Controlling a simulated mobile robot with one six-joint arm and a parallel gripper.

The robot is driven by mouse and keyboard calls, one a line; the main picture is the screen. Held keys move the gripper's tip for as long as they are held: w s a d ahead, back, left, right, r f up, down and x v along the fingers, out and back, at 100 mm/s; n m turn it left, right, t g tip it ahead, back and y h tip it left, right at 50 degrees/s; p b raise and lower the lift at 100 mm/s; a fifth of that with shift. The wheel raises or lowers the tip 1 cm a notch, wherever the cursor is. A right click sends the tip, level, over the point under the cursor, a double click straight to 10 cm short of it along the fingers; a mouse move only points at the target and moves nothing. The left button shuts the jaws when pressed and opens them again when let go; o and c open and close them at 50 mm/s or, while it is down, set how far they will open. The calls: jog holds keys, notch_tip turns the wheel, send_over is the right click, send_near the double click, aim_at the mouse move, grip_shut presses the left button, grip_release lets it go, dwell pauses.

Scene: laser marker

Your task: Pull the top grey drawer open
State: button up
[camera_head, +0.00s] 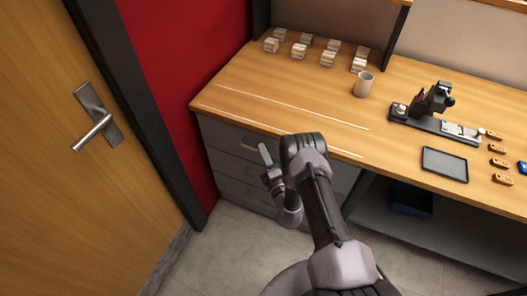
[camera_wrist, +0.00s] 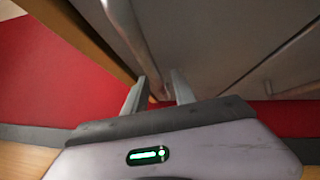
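The top grey drawer (camera_head: 222,134) is the uppermost front under the left end of the wooden desk and looks shut. Its bar handle (camera_head: 249,145) shows just left of my gripper (camera_head: 266,160), which is in front of the drawers. In the wrist view, the top drawer's handle (camera_wrist: 132,38) runs down between the two fingers of my gripper (camera_wrist: 163,90). The fingers are apart, with the handle's near end showing between them. I cannot tell whether either finger touches it. My arm hides the right part of the drawer fronts in the head view.
Lower grey drawers (camera_head: 235,188) sit below; another handle (camera_wrist: 285,52) shows in the wrist view. The wooden desk (camera_head: 300,95) overhangs the drawers, with a cup (camera_head: 363,84) and a tray (camera_head: 445,165) on it. A red wall (camera_head: 185,60) and door (camera_head: 60,190) stand left.

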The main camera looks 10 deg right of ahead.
grip_shut()
jog(key=shift+r, duration=0.1)
dwell(1.2)
